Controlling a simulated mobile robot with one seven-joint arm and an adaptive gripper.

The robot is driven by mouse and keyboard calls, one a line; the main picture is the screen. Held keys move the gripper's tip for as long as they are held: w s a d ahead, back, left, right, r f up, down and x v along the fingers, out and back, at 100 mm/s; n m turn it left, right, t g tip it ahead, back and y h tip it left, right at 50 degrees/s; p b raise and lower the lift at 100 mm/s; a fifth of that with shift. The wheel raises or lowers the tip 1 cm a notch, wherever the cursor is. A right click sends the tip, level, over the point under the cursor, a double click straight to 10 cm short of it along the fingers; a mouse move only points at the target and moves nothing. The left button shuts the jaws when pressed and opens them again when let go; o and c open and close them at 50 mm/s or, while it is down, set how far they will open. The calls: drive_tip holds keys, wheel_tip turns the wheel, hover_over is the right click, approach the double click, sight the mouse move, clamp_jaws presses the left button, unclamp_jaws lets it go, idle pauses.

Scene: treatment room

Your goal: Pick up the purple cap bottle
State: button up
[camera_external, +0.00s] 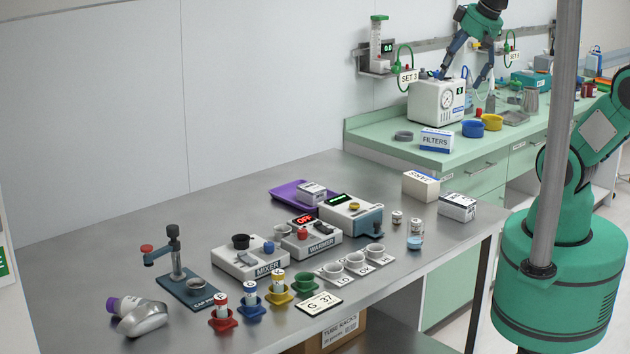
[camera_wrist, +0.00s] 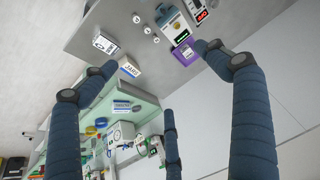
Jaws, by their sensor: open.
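The purple cap bottle (camera_external: 143,318) lies on its side at the front left of the steel table (camera_external: 75,262). My gripper (camera_external: 463,76) is high at the upper right of the external view, in front of the green counter, far from the bottle. Its blue fingers are spread and empty. In the wrist view the open gripper (camera_wrist: 155,62) looks over the table's other end and the counter.
Beside the bottle stand a cap press (camera_external: 188,285) and several coloured cups with small vials. A mixer (camera_external: 247,262), a warmer (camera_external: 308,243) and a purple tray (camera_external: 290,193) fill the middle. The table's left rear is clear. A grey pole (camera_external: 552,150) crosses the right side.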

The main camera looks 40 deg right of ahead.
drive_tip(key=w+a+r+n+g+y, duration=0.2)
drive_tip(key=w+a+r+g, duration=0.1)
drive_tip(key=w+a, duration=2.1)
drive_tip(key=w+a+f, duration=0.4)
drive_tip(key=w+a, duration=0.3)
drive_tip(key=a, duration=0.4)
drive_tip(key=w+a+f+n+g, duration=0.25)
drive_tip(key=a+f, duration=0.45)
drive_tip(key=a, duration=0.6)
drive_tip(key=g+p, duration=0.1)
drive_tip(key=g, duration=0.1)
approach(131, 309)
drive_tip(key=w+d+r, duration=0.2)
drive_tip(key=d+r, duration=0.1)
drive_tip(key=d, duration=0.2)
drive_tip(key=shift+n+y, duration=0.4)
drive_tip(key=shift+n, duration=0.05)
drive_tip(key=shift+b+x, duration=0.35)
drive_tip(key=shift+x, duration=3.8)
